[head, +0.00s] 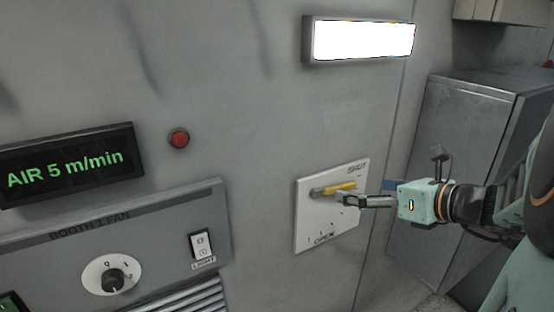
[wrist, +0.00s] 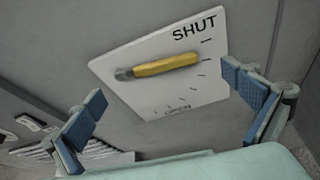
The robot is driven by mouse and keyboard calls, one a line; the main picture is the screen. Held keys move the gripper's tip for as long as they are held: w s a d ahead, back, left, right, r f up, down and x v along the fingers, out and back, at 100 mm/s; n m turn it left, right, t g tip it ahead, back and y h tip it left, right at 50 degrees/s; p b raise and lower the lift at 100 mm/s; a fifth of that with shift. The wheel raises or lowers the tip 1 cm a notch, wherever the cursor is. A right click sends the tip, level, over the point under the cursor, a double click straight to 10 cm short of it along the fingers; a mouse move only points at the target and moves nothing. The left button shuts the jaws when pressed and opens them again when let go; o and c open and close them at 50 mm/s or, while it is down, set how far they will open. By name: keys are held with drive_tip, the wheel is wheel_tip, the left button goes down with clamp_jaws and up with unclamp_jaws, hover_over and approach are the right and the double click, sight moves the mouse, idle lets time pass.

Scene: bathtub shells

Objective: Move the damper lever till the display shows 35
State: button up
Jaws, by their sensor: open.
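The damper lever (head: 335,189) has a yellow handle on a grey pivot, on a white plate (head: 312,232) marked SHUT at the top and OPEN at the bottom. It points right, slightly upward, near the SHUT end. The display (head: 68,165) reads "AIR 5 m/min" in green. My gripper (head: 345,200) is at the plate's right side, close to the handle tip. In the wrist view the lever (wrist: 166,65) lies ahead, beyond the two blue-padded fingers, which are wide apart with nothing between them.
A grey panel (head: 150,238) labelled BOOTH 1 FAN holds a round knob (head: 112,280) and a LIGHT switch (head: 202,244). A red button (head: 179,138) is on the wall. A lit lamp (head: 362,40) is above the plate. A metal cabinet (head: 455,140) stands at right, behind my arm.

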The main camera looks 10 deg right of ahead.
sight(340, 187)
drive_tip(key=x, duration=0.6)
drive_tip(key=shift+w+a+f, duration=0.1)
drive_tip(key=shift+w+f, duration=0.1)
drive_tip(key=shift+s, duration=0.15)
drive_tip(key=c, duration=1.6)
drive_tip(key=shift+a+f+m+g+y+p, duration=0.15)
drive_tip(key=shift+f+m+g+y+p, duration=0.15)
drive_tip(key=shift+f+m+y+p, duration=0.8)
